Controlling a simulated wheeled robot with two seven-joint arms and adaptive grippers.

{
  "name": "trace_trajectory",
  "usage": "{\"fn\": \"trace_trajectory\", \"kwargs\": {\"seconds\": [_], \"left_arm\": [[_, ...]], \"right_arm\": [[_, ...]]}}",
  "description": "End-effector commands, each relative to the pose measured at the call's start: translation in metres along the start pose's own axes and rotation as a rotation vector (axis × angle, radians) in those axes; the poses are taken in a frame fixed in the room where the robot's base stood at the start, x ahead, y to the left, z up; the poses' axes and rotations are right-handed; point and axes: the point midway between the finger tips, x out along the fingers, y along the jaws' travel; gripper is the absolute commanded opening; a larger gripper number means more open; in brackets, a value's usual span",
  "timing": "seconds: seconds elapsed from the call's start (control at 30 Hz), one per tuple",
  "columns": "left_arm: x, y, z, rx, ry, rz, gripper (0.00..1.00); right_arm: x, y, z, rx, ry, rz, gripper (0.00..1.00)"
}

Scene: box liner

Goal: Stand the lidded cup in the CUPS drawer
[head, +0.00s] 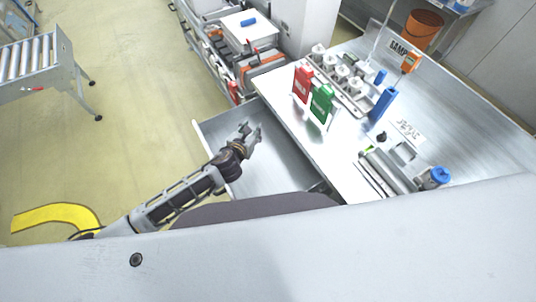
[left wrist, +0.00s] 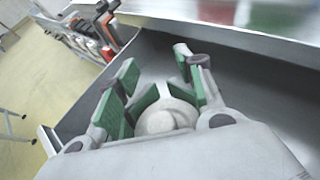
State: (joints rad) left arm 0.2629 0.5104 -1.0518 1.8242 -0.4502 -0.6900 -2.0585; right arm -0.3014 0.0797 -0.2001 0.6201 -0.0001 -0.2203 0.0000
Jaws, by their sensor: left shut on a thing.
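My left gripper (head: 250,131) is over the open, pale grey drawer (head: 285,165) at the front of the workbench. In the left wrist view the left gripper's green-padded fingers (left wrist: 166,85) are closed around a white, round-topped thing (left wrist: 166,117), which looks like the lidded cup seen from above. Its lower part is hidden by the gripper body. In the head view the cup cannot be made out. The drawer floor and walls (left wrist: 265,85) show around the fingers; whether the cup touches the floor cannot be told. No drawer label is readable. My right gripper is not in view.
The workbench (head: 345,150) holds a red box (head: 302,82), a green box (head: 321,102), a rack of white containers (head: 345,75), a blue upright block (head: 383,104) and a blue-capped cylinder (head: 437,177). An orange bucket (head: 422,28) stands behind. The drawer is otherwise largely bare.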

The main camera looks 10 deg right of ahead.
Motion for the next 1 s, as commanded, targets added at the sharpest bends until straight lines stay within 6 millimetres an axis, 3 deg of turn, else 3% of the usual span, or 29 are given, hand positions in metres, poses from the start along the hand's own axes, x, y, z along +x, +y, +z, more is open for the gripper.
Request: {"fn": "trace_trajectory", "kwargs": {"seconds": [0.67, 1.0], "left_arm": [[0.004, -0.008, -0.016, 0.006, 0.0, -0.015, 0.0], [0.021, -0.009, -0.053, 0.005, 0.001, -0.016, 0.0]], "right_arm": [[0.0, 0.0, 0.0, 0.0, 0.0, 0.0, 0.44], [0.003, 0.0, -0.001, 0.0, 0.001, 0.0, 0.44]]}}
